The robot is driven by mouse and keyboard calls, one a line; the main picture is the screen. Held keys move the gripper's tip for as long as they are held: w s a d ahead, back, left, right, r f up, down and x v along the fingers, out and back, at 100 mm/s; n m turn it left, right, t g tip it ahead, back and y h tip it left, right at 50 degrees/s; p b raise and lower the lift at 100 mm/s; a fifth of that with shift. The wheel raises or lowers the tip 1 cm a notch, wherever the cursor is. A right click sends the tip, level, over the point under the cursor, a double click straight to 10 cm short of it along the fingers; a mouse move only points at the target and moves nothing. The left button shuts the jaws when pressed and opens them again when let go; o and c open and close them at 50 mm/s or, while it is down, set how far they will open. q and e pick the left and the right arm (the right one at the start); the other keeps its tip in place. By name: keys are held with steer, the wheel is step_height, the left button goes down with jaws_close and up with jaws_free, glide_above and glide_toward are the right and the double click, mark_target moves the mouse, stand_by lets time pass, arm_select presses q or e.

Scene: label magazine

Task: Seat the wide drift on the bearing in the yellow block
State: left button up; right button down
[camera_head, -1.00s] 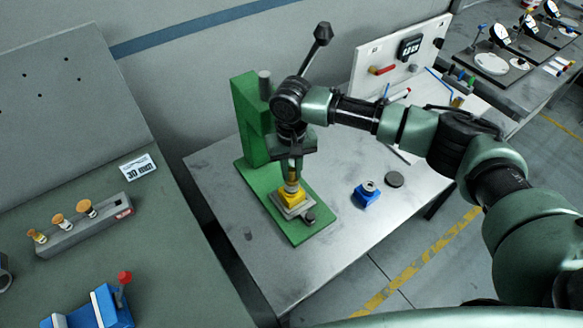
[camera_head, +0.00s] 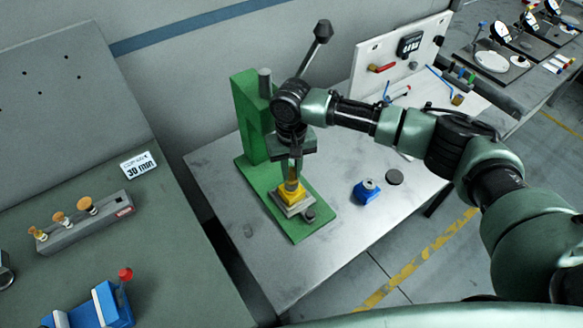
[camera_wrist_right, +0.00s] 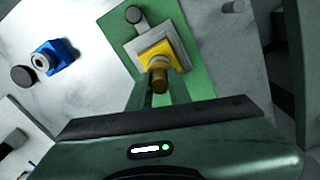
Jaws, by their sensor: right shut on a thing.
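The yellow block (camera_head: 291,197) sits on a grey plate on the green press base, and it also shows in the right wrist view (camera_wrist_right: 158,50). A brass-coloured drift (camera_wrist_right: 160,78) stands over the block's middle. A pale ring, seemingly the bearing (camera_wrist_right: 157,63), shows at its far end. My right gripper (camera_head: 291,172) is shut on the drift, under the press head. The drift looks roughly upright. Whether it touches the bearing or is just above it I cannot tell, as fingers and drift hide the contact. My left gripper is not in view.
The green press (camera_head: 250,125) with its black lever (camera_head: 314,50) stands close behind my gripper. A blue block (camera_head: 367,192) and a dark disc (camera_head: 394,177) lie to the right. A grey rack (camera_head: 88,224) with several drifts is on the left bench.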

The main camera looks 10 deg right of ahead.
mark_target(291, 170)
steer(key=shift+f, duration=0.75)
steer(key=c, duration=1.2)
jaws_free()
steer(key=shift+c, duration=0.2)
step_height(291, 170, up, 7)
steer(key=b, duration=0.2)
steer(key=shift+f+b, duration=0.1)
steer(key=shift+b, duration=0.2)
steer(key=shift+r, duration=0.55)
